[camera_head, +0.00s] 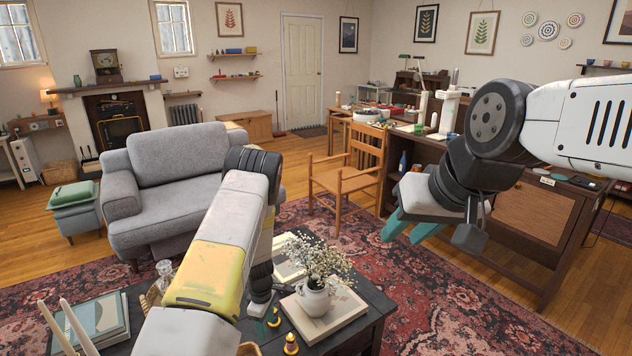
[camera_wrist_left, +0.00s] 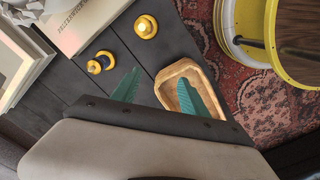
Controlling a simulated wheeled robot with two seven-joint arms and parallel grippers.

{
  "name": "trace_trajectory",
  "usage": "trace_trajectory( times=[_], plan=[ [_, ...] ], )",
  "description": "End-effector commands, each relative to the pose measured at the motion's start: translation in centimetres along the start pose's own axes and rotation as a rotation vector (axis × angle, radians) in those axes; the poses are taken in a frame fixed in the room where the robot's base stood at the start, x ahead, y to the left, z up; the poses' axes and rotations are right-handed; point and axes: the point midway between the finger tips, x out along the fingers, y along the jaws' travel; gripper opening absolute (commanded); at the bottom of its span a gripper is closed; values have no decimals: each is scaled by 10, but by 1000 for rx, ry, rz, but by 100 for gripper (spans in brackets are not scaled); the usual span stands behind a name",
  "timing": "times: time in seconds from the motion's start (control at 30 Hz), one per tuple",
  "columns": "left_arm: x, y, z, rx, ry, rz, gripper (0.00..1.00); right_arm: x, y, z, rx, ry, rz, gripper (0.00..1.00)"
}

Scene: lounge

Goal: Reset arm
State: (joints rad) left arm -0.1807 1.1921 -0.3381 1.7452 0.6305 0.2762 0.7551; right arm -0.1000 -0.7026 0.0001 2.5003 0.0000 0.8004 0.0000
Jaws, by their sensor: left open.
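My left arm reaches down over the dark coffee table (camera_head: 375,310) in the head view. In the left wrist view my left gripper (camera_wrist_left: 157,88) is open, its two teal fingers apart with nothing held between them. It is above the table, with the right finger overlapping a wooden tray (camera_wrist_left: 166,92). My right gripper (camera_head: 411,230) hangs at the right of the head view above the rug, its teal fingers apart and nothing seen between them.
Small brass holders (camera_wrist_left: 146,27) and a book (camera_wrist_left: 85,22) lie near my left gripper. A white vase of flowers (camera_head: 314,300) stands on a book. A wooden chair (camera_head: 348,180) and a dark desk (camera_head: 540,215) stand beyond. A grey armchair (camera_head: 170,185) is left.

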Motion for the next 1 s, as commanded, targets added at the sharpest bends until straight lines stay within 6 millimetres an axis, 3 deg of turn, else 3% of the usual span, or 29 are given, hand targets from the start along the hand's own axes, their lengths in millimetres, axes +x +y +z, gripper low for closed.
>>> trace_trajectory(
  times=[0.37,0.57,0.67,0.77,1.0],
  plan=[
    [-58,18,8,73,-39,54,52,1,0,0,0,-2,0,36],
    [-115,29,15,152,-69,106,52,1,0,0,0,-2,0,36],
    [-154,32,20,209,-85,144,52,1,0,0,0,-2,0,36],
    [-206,33,26,290,-99,196,52,1,0,0,0,-2,0,36],
    [-332,4,44,533,-99,324,52,1,0,0,0,-2,0,36]
  ],
)
